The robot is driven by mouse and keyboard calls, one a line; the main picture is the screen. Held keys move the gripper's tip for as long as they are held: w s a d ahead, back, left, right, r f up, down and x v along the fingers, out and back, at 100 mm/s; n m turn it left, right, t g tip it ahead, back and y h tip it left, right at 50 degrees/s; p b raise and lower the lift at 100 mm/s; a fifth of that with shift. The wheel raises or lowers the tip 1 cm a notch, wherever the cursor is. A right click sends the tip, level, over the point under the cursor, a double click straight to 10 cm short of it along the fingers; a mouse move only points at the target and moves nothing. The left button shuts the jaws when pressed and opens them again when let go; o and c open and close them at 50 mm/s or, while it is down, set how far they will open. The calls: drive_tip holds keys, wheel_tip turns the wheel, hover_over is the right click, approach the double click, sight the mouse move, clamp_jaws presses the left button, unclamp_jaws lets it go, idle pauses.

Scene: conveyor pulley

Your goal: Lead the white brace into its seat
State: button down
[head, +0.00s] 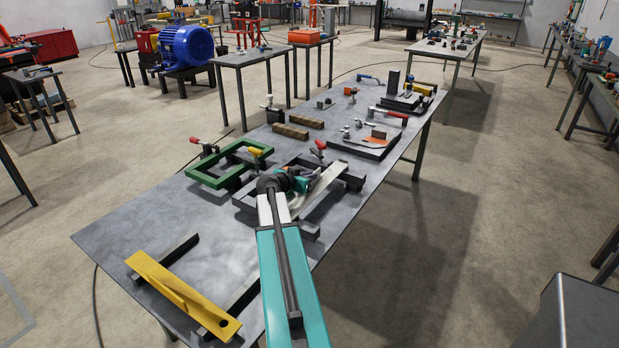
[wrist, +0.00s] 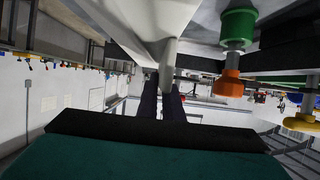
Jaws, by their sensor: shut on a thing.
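The white brace (head: 327,187) is a long pale piece, tilted over the dark grey frame (head: 353,183) in the middle of the table. In the wrist view the brace (wrist: 140,18) fills the top centre. My gripper (head: 304,182) is at the brace, partly hidden behind my own arm in the head view. In the wrist view my gripper (wrist: 161,98) has its dark fingers closed around a pale stem that joins the brace. I cannot tell from these frames whether the brace touches the frame, and its seat is not clearly visible.
A green frame (head: 205,180) with clamps stands left of the dark frame. A yellow bar (head: 180,294) lies on dark rails at the near end. Wooden blocks (head: 291,131) and a plate with small parts (head: 366,149) lie beyond.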

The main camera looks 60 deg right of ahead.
drive_tip(key=c, duration=2.1)
unclamp_jaws()
drive_tip(key=shift+r, duration=0.15)
drive_tip(key=shift+b+v, duration=1.2)
drive_tip(key=shift+v, duration=0.55)
drive_tip(key=shift+o, duration=0.3)
drive_tip(key=o, duration=0.5)
drive_tip(key=shift+f, duration=0.25)
drive_tip(key=o, duration=0.8)
drive_tip(key=shift+r, duration=0.15)
drive_tip(key=shift+o, duration=0.5)
drive_tip(key=o, duration=0.6)
